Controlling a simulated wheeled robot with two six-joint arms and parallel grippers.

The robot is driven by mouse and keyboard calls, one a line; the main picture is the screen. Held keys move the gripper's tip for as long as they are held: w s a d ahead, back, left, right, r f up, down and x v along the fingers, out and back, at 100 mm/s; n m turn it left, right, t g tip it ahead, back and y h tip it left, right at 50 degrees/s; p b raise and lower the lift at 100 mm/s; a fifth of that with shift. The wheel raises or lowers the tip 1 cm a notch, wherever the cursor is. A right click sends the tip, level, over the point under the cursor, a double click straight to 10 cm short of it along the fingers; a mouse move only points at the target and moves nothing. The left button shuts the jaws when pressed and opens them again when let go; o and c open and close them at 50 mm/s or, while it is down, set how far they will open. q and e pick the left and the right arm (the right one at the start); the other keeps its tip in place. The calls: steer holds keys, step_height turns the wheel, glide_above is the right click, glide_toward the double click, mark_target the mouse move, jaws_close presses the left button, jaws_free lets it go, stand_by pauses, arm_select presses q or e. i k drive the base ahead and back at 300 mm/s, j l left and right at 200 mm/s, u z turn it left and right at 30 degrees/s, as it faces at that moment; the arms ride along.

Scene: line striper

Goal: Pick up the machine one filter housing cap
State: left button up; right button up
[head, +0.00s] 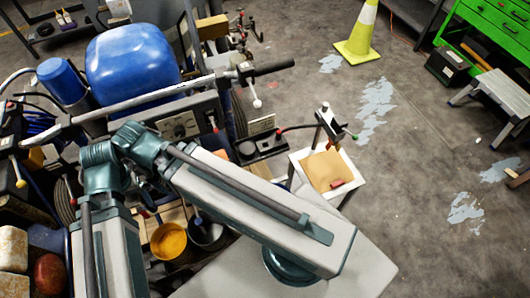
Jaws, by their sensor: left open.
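I cannot surely pick out the filter housing cap. The striping machine (178,128) fills the left side, with a large blue tank (130,60) and an upright blue cylinder (60,80). On its right side a dark tray (262,157) bears a small round dark part (247,148), which may be a cap; I cannot tell. My left arm crosses in front of the machine, bends at its teal joints and runs out at the bottom left. It hides part of the machine. I see no fingers of my left gripper, and my right gripper is not in view.
A small white stand (349,162) with a tan top is right of the machine. A yellow bucket (168,241) and a dark bucket (205,234) stand behind my arm. A yellow cone (361,38), green cabinet (490,28) and step stool (500,95) are farther off. Floor at right is mostly clear.

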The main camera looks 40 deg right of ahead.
mark_target(247, 150)
steer(key=k+l+z, duration=0.3)
steer(key=l, duration=0.35)
steer(key=k+l+z, duration=0.3)
steer(key=l, duration=0.4)
steer(key=k, duration=0.05)
